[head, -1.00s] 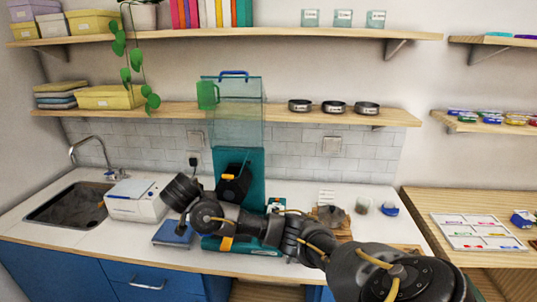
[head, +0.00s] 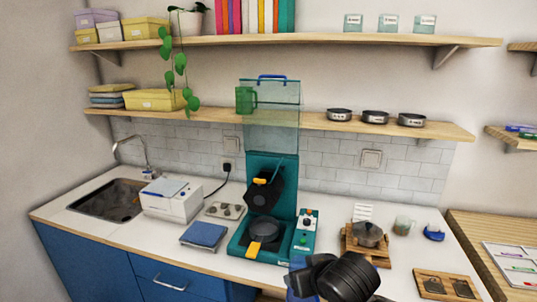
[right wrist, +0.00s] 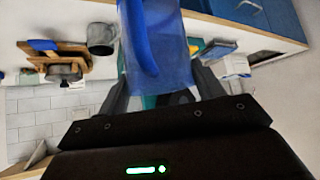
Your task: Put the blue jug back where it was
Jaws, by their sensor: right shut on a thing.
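The blue jug (head: 296,284) shows at the bottom edge of the head view, partly hidden by my right gripper (head: 312,281). In the right wrist view the translucent blue jug (right wrist: 158,45), with its handle, fills the top middle. The right gripper (right wrist: 158,88) is shut on it. The jug is held in front of the counter, near its front edge. My left gripper is not in view.
A teal press (head: 270,190) stands mid-counter, with a control box (head: 305,235) beside it. A wooden stand with a grey pot (head: 368,234), a clear cup (head: 403,226) and a wooden tray (head: 445,286) are to the right. A blue scale (head: 204,235) is left.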

